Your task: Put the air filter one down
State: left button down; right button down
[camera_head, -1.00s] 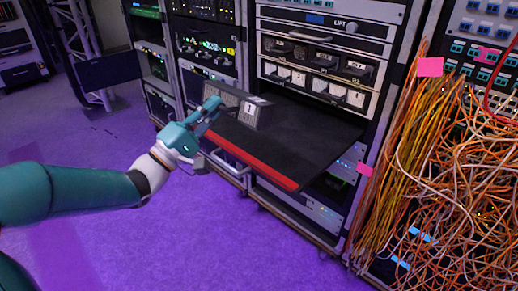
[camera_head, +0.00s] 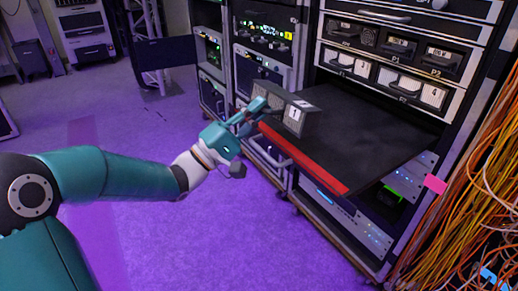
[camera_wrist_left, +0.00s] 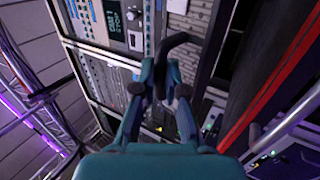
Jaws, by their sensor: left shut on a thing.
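The air filter one (camera_head: 293,117) is a grey box with a white label reading "1" on its face. It is at the left end of the black pull-out shelf (camera_head: 365,128), which has a red front edge. I cannot tell whether the filter touches the shelf. My left gripper (camera_head: 258,106) reaches in from the left and is shut on the filter's handle side. In the left wrist view the fingers (camera_wrist_left: 162,85) close around a dark curved handle (camera_wrist_left: 175,42). Beyond it is a grey textured surface, probably the filter. My right gripper is not in view.
Above the shelf, a rack holds numbered filter units (camera_head: 410,88) in bays, one labelled "4". Orange and white cables (camera_head: 470,200) hang at the right. Other racks (camera_head: 262,50) stand behind the filter. The shelf's middle and right are clear.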

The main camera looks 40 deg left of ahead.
pick_arm(q)
notch_tip(320, 180, down, 7)
jog(key=b, duration=0.2)
jog(key=shift+s+b, duration=0.1)
jog(key=shift+b, duration=0.3)
jog(key=c, duration=1.2)
grip_release()
jog(key=shift+s, duration=0.1)
